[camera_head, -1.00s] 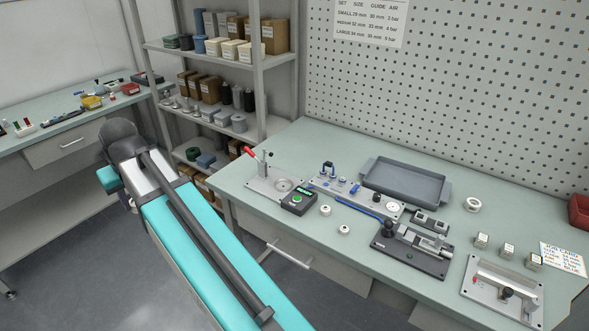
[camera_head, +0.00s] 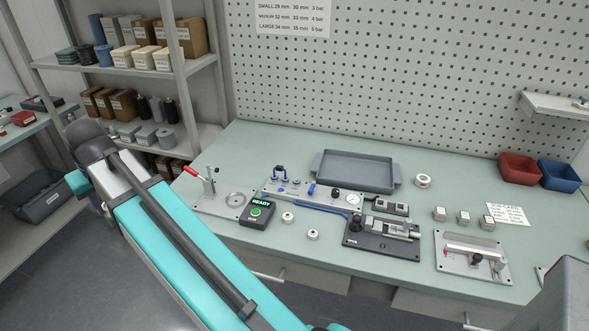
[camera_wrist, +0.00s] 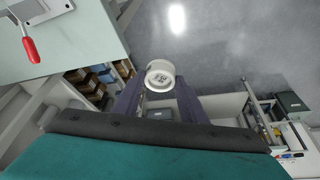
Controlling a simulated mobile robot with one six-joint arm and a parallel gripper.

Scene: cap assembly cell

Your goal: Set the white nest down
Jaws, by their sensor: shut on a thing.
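The white nest (camera_wrist: 160,73) is a short white round piece with a dark mark on its face, in the upper middle of the wrist view. My gripper (camera_wrist: 160,84) is shut on it and holds it over the grey floor, off the bench. My gripper is out of sight in the head view. Two small white round pieces stand on the green bench (camera_head: 210,275) in the head view, one (camera_head: 288,217) beside the READY box and another (camera_head: 312,235) nearer the front edge.
The bench carries a red-handled press (camera_head: 213,192), a READY box (camera_head: 257,213), a grey tray (camera_head: 352,172), a black fixture (camera_head: 382,238) and a metal fixture (camera_head: 472,256). Red (camera_head: 520,168) and blue (camera_head: 559,173) bins stand at the right. Free bench lies around the white ring.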

